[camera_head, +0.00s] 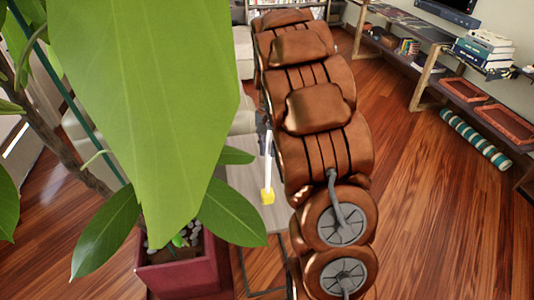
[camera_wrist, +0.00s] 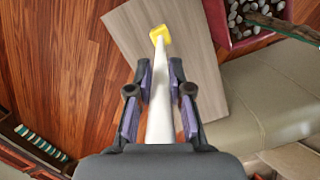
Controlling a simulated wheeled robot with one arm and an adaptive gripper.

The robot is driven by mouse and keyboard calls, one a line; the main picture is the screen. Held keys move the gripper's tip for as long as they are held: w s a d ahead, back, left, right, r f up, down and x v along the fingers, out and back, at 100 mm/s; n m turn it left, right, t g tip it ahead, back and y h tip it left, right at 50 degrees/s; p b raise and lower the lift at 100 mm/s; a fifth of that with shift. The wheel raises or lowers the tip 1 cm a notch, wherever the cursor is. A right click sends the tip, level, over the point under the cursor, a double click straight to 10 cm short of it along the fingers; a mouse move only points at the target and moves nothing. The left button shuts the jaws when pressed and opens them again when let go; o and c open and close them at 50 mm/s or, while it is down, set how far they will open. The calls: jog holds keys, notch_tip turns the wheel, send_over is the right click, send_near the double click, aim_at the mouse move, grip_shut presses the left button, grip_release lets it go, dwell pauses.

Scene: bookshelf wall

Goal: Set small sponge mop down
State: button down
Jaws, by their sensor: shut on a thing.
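The small sponge mop has a white handle (camera_wrist: 159,100) and a yellow sponge head (camera_wrist: 159,34). My gripper (camera_wrist: 158,75) has its purple-padded fingers on both sides of the handle and is shut on it. The sponge head points away from my wrist, over a grey wooden tabletop (camera_wrist: 196,50). In the head view, the yellow sponge (camera_head: 267,196) hangs lowest, with the white handle slanting up from it, in front of the tabletop (camera_head: 243,183). I cannot tell whether the sponge touches the tabletop. My gripper is mostly hidden behind my arm in the head view.
A large-leaved plant (camera_head: 145,110) in a dark red pot (camera_head: 180,276) blocks much of the left side. A beige sofa (camera_wrist: 262,92) stands beside the tabletop. Low shelves (camera_head: 450,75) with books line the right wall. Wooden floor (camera_head: 440,220) is open at the right.

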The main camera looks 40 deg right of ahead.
jog(key=shift+f+p, duration=0.3)
jog(key=shift+f, duration=1.4)
jog(key=c, duration=1.1)
grip_release()
jog(key=shift+o, duration=0.2)
jog(key=r+b, duration=0.1)
jog(key=r, duration=0.3)
jog(key=d+r+b, duration=0.1)
jog(key=r, duration=0.3)
jog(key=w+r+b, duration=0.1)
jog(key=r, duration=0.3)
jog(key=shift+w+d+r, duration=0.1)
jog(key=shift+d, duration=0.1)
